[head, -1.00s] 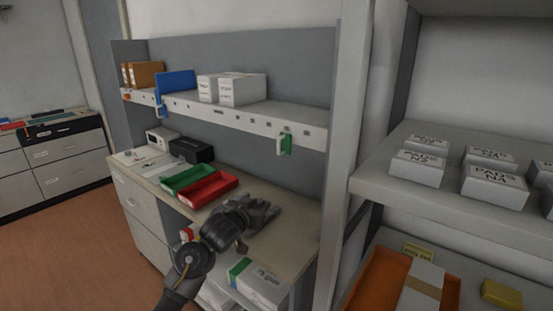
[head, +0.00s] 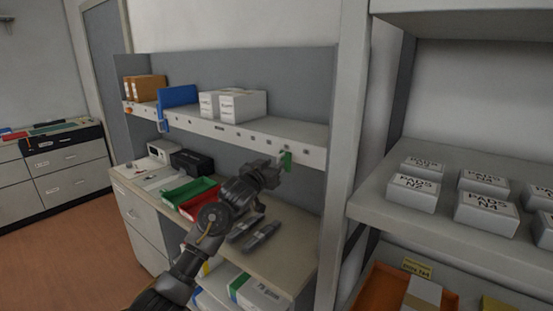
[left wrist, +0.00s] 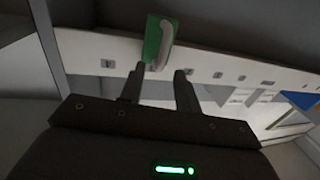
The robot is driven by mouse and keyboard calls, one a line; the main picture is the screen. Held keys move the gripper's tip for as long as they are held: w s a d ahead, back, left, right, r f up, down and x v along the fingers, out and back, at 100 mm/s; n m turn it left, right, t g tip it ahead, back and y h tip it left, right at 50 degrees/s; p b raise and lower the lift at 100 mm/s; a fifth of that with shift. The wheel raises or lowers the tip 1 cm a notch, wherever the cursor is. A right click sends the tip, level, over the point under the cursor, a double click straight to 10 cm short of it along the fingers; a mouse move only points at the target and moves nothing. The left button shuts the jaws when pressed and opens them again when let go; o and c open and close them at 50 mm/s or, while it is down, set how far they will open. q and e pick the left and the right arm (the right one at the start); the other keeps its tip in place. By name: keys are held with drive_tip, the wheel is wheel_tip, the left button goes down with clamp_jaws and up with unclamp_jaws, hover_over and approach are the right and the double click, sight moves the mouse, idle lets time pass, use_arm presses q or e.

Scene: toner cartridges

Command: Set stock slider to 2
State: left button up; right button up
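The green slider (head: 286,160) with a pale handle sits on the white front rail (head: 240,134) of the upper shelf, near its right end. It also shows in the left wrist view (left wrist: 153,40), just beyond the fingertips. My left gripper (head: 277,170) is raised to the rail beside the slider. In the left wrist view its two fingers (left wrist: 160,72) are apart, with the slider's lower part close to the left fingertip; I cannot tell whether they touch. A blue slider (head: 162,122) is on the rail's left end. Rail markings are too small to read. My right gripper is out of view.
White boxes (head: 243,105), a blue binder (head: 178,96) and brown files (head: 149,87) stand on the shelf. Below are a green tray (head: 188,192), a red tray (head: 190,208) and dark tools (head: 262,237) on the counter. A post (head: 344,150) stands to the right.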

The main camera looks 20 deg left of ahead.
sight(278, 161)
use_arm(q)
drive_tip(key=shift+w+d+p, duration=0.15)
drive_tip(key=shift+w+p, duration=0.05)
drive_tip(key=shift+w, duration=0.55)
drive_tip(key=shift+w+d+p, duration=0.1)
drive_tip(key=shift+w+p, duration=0.05)
drive_tip(key=shift+w, duration=0.6)
drive_tip(key=shift+c, duration=0.4)
clamp_jaws()
drive_tip(key=shift+a, duration=0.1)
